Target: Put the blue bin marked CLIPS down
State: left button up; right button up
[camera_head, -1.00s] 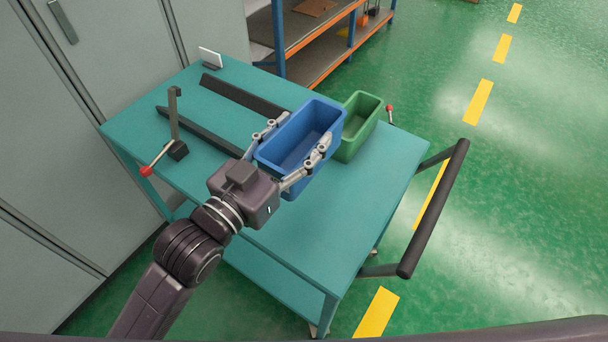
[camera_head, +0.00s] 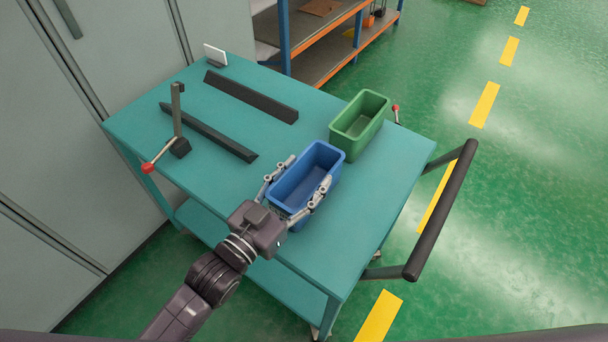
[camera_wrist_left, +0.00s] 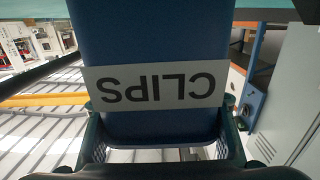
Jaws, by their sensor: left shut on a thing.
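The blue bin (camera_head: 308,177) is over the near middle of the teal cart top, left of and nearer than the green bin. My left gripper (camera_head: 298,188) is shut on it, with one finger along each long side. In the left wrist view the blue bin (camera_wrist_left: 150,45) fills the middle, and its white CLIPS label (camera_wrist_left: 155,87) appears upside down between the fingers. The bin looks upright and empty. I cannot tell whether its underside touches the cart top (camera_head: 230,180). My right gripper is not in view.
An empty green bin (camera_head: 359,125) stands on the cart, behind and right of the blue one. Two black rails (camera_head: 251,97) and a red-knobbed clamp (camera_head: 178,140) are at the left. The cart's black handle (camera_head: 442,210) is at the right. The near cart top is clear.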

pick_arm(q)
jog(key=shift+f, duration=0.1)
jog(key=o, duration=1.5)
jog(key=shift+o, duration=1.4)
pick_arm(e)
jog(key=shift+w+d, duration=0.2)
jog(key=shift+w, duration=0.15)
pick_arm(q)
jog(key=shift+s+a, duration=0.1)
jog(key=shift+s, duration=0.1)
jog(key=p+v, duration=0.3)
jog(key=v, duration=0.8)
jog(key=shift+s+a, duration=0.15)
jog(key=shift+s, duration=0.05)
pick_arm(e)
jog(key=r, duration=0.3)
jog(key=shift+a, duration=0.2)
